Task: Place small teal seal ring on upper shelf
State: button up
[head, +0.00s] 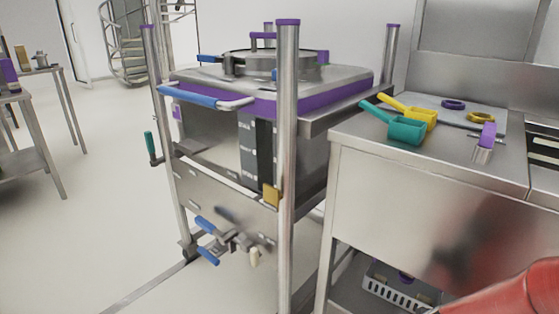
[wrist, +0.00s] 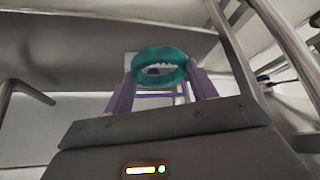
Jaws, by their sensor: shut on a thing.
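The small teal seal ring (wrist: 160,54) is in the wrist view, held at the tips of my gripper (wrist: 161,78). The two purple fingers are shut on it, one at each side. The ring is tilted, with its opening partly facing the camera. In the head view my gripper and the ring are out of sight. A broad grey metal surface (wrist: 70,35) spans the upper left of the wrist view; I cannot tell whether it is the upper shelf.
A steel table (head: 400,165) at right in the head view holds teal and yellow scoops (head: 406,130), a purple ring (head: 453,104) and a yellow ring (head: 481,117). A white basket (head: 400,290) sits below. Open floor lies left.

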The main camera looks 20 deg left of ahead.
notch_tip(320, 180, down, 19)
jog(key=a, duration=0.1)
jog(key=shift+s+a+m, duration=0.3)
jog(key=shift+a, duration=0.1)
